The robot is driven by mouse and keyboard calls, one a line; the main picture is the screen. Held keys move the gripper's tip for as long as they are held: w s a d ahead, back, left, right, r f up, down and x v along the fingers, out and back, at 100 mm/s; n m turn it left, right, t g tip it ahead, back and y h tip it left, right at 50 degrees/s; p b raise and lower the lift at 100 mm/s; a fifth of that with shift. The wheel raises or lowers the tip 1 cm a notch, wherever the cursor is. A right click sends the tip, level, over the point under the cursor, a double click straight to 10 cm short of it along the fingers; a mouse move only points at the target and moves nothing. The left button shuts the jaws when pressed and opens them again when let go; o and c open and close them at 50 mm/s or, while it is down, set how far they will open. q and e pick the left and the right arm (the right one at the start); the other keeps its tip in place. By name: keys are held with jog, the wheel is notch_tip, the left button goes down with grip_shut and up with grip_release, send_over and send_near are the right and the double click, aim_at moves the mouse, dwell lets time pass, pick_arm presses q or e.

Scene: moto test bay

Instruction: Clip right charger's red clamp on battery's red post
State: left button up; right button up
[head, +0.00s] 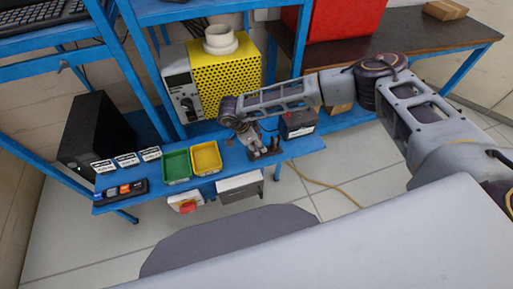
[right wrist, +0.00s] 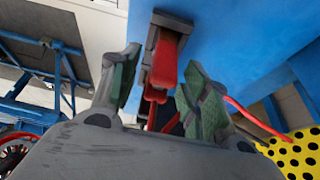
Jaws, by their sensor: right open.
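My right gripper (head: 265,152) is at the front edge of the blue bench, right of the yellow bin. In the right wrist view the right gripper (right wrist: 160,62) is open, with green-padded fingers on either side of a red clamp (right wrist: 164,64). The clamp sits at a dark bracket on a blue surface; I cannot tell if the fingers touch it. A red cable (right wrist: 254,117) runs to the right. In the head view the gripper hides the clamp. My left gripper is not in view.
A yellow perforated machine (head: 228,80) stands behind the bench. A grey box (head: 240,187) hangs below the front edge.

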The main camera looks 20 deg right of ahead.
grip_shut()
jog(key=shift+r, duration=0.1)
dwell(0.3)
jog(key=shift+r+b, duration=0.7)
jog(key=shift+r, duration=4.25)
